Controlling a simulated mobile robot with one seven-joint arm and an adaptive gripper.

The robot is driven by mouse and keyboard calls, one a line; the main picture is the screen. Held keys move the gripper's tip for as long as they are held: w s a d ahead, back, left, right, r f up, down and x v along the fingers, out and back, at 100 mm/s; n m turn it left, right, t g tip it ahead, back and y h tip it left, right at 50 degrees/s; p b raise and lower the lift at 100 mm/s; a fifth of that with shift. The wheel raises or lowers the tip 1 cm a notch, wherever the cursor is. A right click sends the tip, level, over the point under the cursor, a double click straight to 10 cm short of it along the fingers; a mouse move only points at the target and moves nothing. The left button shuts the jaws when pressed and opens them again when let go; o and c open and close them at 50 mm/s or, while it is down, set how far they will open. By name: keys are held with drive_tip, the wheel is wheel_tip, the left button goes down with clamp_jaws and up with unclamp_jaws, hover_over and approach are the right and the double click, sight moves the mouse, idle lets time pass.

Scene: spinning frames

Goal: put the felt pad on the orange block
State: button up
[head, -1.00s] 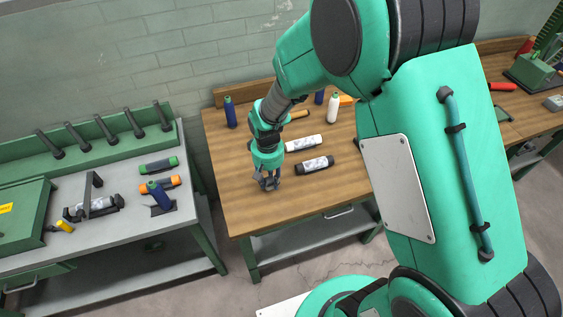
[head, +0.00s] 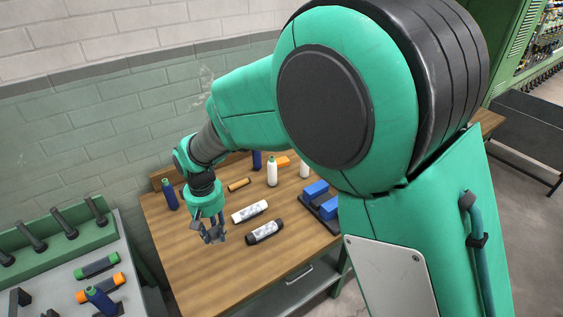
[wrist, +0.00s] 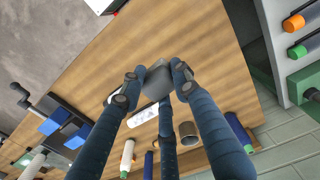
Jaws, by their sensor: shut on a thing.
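My gripper (head: 213,237) hangs over the front left part of the wooden table. In the wrist view its fingers (wrist: 155,80) are closed around a small grey flat piece, which looks like the felt pad (wrist: 158,82). In the head view the pad is too small to make out between the fingers. An orange block (head: 283,162) lies at the back of the wooden table, to the right of and behind my gripper, well apart from it. I cannot make out the block in the wrist view.
A white bottle (head: 272,172) stands in front of the orange block. A white cylinder (head: 250,211) and a black one (head: 265,232) lie right of my gripper. Blue blocks (head: 316,190) sit on a dark holder. A blue bottle (head: 170,195) stands at the left edge.

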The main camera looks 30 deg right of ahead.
drive_tip(key=w+d+r+p, duration=0.2)
drive_tip(key=w+d+p, duration=0.1)
drive_tip(key=w+d, duration=0.9)
drive_tip(key=w+d+r+p, duration=0.25)
drive_tip(key=w+d, duration=0.55)
drive_tip(key=w, duration=0.8)
drive_tip(key=w+d+f+p, duration=0.1)
drive_tip(key=w+d+f, duration=0.15)
drive_tip(key=d, duration=0.65)
drive_tip(key=w+d+f+m+p, duration=0.15)
drive_tip(key=w+d, duration=0.25)
drive_tip(key=d, duration=0.5)
drive_tip(key=w+d+f+p, duration=0.1)
drive_tip(key=w+d+p, duration=0.15)
drive_tip(key=d, duration=0.65)
drive_tip(key=f, duration=0.3)
drive_tip(key=f+b, duration=0.1)
drive_tip(key=f, duration=0.1)
drive_tip(key=shift+w+d, duration=0.15)
drive_tip(key=shift+w, duration=0.2)
drive_tip(key=shift+f, duration=3.1)
